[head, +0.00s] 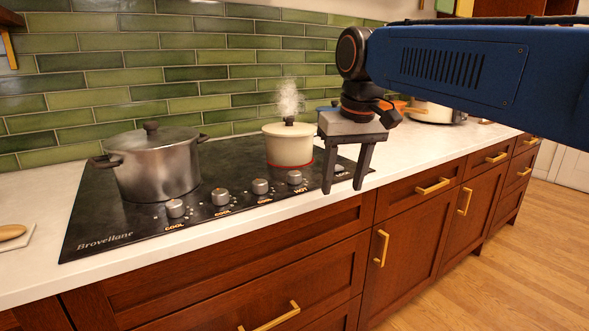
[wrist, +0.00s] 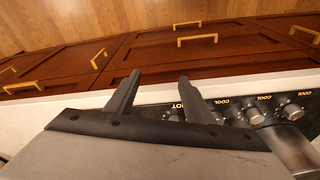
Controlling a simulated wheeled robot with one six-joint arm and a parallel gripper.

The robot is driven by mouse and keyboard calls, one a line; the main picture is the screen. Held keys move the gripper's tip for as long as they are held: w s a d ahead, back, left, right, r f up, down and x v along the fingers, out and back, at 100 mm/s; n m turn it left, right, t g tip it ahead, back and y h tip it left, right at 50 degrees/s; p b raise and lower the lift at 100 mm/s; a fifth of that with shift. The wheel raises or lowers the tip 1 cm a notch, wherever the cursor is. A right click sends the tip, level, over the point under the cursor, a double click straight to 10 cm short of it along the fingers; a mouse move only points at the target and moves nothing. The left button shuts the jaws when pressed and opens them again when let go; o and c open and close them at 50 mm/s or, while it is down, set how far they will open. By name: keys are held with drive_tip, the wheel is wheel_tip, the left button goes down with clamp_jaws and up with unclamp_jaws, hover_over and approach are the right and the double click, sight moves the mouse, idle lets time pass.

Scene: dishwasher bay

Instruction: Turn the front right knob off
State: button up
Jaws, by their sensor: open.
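A row of several grey knobs lines the front of the black cooktop (head: 240,160). The knob at the right of the visible row (head: 295,177) has a HOT label; those to its left read COOL. Another knob (head: 338,168) is partly hidden by my gripper. My gripper (head: 342,188) is open and empty, fingers pointing down at the cooktop's right front edge. It also shows in the wrist view (wrist: 158,78). I cannot tell whether the fingers touch anything.
A steaming cream pot (head: 288,147) stands on a red-glowing ring at the back right. A steel lidded pot (head: 155,165) stands at the left. White counter (head: 420,150) runs right of the cooktop, with wooden drawers (head: 434,186) below.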

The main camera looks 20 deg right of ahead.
sight(295, 173)
drive_tip(key=w+a+r+g, duration=0.1)
drive_tip(key=w+a+r, duration=0.2)
drive_tip(key=w+r, duration=0.45)
drive_tip(key=w+a+r+g, duration=0.1)
drive_tip(key=w+a+r, duration=0.3)
drive_tip(key=w+r, duration=0.35)
drive_tip(key=f, duration=1.7)
drive_tip(key=shift+w+d+f, duration=0.1)
drive_tip(key=shift+d+f, duration=0.1)
drive_tip(key=shift+f, duration=0.2)
drive_tip(key=c, duration=1)
drive_tip(key=shift+c, duration=0.2)
drive_tip(key=shift+n, duration=0.5)
drive_tip(key=n, duration=1.1)
drive_tip(key=shift+n, duration=0.3)
